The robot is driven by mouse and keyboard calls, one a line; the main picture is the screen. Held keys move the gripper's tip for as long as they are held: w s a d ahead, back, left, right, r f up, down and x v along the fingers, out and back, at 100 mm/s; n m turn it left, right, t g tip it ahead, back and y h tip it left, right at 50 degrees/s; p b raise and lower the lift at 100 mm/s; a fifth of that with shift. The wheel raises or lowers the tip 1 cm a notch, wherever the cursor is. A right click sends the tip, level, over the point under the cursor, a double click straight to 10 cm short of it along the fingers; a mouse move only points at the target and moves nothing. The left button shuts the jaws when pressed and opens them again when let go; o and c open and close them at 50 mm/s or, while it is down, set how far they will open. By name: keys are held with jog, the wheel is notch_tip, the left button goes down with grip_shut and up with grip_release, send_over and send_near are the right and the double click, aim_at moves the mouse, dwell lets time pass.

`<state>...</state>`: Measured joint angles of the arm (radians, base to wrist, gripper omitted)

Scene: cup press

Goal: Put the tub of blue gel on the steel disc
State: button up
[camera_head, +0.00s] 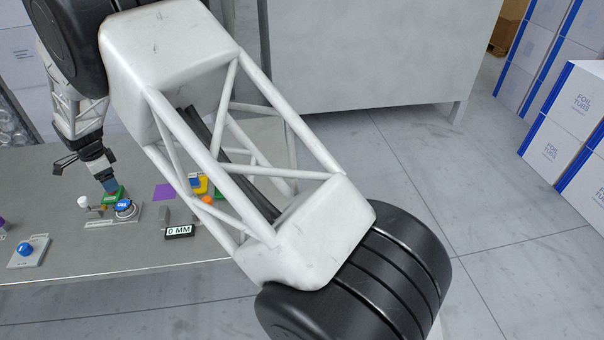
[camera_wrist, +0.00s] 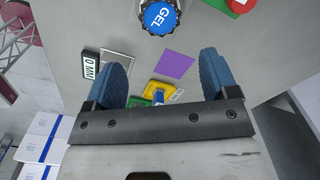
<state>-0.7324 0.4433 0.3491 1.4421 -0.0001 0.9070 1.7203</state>
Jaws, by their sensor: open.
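The tub of blue gel, with a round blue top marked GEL, shows at the top edge of the wrist view (camera_wrist: 158,17). It looks to be the blue-topped round thing in the head view (camera_head: 124,207), at the front of a light plate. A dark scalloped rim surrounds its top. I cannot make out a separate steel disc for certain. My gripper (camera_head: 111,188) points down close behind the tub, over a green block; its exact height is unclear. In the wrist view my gripper (camera_wrist: 162,65) has its blue fingers wide apart with nothing held between them.
A purple square (camera_head: 164,191) lies right of the tub. A "0 MM" display (camera_head: 179,231) stands near the table's front edge. Yellow (camera_head: 200,185), orange (camera_head: 207,199) and green pieces stand partly behind my arm. A blue button (camera_head: 26,249) sits on a plate at left.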

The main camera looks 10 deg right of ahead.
jog(key=shift+d+r, duration=0.1)
jog(key=s+d+r+n, duration=0.25)
jog(key=d+r, duration=0.55)
jog(key=d, duration=0.5)
jog(key=s+d+r+n+t, duration=0.1)
jog(key=s+d+r, duration=0.2)
jog(key=d+r, duration=0.65)
jog(key=s+d+r+n, duration=0.25)
jog(key=d+r, duration=0.25)
jog(key=d, duration=1)
jog(key=s+d+r+n+t, duration=0.1)
jog(key=s+d+r, duration=0.1)
jog(key=s+d, duration=0.6)
jog(key=s+d+r+n, duration=0.1)
jog(key=s+d+r, duration=0.1)
jog(key=s+d, duration=0.65)
jog(key=s+d+f+n, duration=0.1)
jog(key=s+d, duration=0.3)
jog(key=s, duration=0.4)
jog(key=s+d+f+n, duration=0.2)
jog(key=s+d, duration=0.3)
jog(key=s, duration=0.3)
jog(key=shift+f+t, duration=0.3)
